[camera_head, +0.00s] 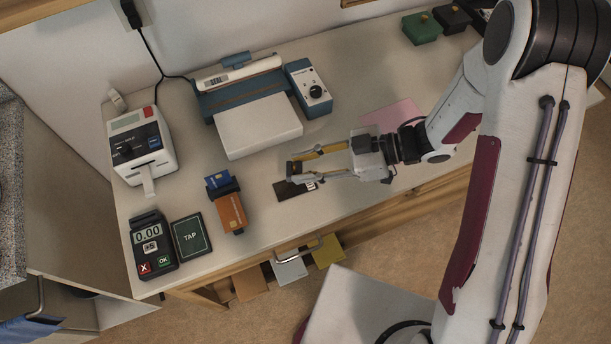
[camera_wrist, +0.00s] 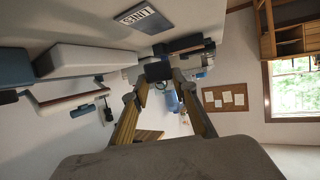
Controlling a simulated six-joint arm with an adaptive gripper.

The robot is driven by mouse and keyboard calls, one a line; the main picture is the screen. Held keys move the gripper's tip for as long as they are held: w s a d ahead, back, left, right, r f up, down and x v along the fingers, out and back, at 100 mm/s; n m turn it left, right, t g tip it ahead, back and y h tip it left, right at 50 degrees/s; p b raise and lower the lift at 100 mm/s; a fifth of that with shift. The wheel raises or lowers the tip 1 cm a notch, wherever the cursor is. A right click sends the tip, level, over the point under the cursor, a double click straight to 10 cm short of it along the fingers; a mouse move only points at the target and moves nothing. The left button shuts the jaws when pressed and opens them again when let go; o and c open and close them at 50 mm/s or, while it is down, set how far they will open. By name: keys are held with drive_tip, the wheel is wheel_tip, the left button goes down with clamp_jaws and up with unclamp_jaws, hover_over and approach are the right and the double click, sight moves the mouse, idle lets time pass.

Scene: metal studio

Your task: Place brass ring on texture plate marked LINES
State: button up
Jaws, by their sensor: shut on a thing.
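My gripper (camera_head: 293,168) reaches left over the bench, low, with its fingers closed on a small dark thing. In the wrist view, the dark thing (camera_wrist: 158,71) sits between the fingertips. Its shape is unclear, and I cannot tell whether it is the brass ring; no ring stands out elsewhere. A dark flat plate (camera_head: 288,191) lies on the bench just below the fingertips in the head view, partly covered by the gripper. The wrist view shows a plate (camera_wrist: 146,18) with lettering that appears to read LINES. The held thing looks apart from the plate, but the gap is hard to judge.
An orange block with a blue card (camera_head: 231,211) stands left of the plate. A TAP pad (camera_head: 191,237), a payment terminal (camera_head: 150,245) and a printer (camera_head: 141,145) are farther left. A blue-and-white machine (camera_head: 257,125) stands behind. A pink sheet (camera_head: 393,114) lies near my wrist.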

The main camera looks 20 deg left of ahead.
sight(306, 186)
drive_tip(key=shift+f, duration=0.75)
drive_tip(key=shift+f, duration=0.1)
drive_tip(key=shift+f, duration=2)
drive_tip(key=shift+f, duration=0.1)
drive_tip(key=o, duration=0.9)
drive_tip(key=shift+v, duration=6.05)
drive_tip(key=shift+w, duration=0.1)
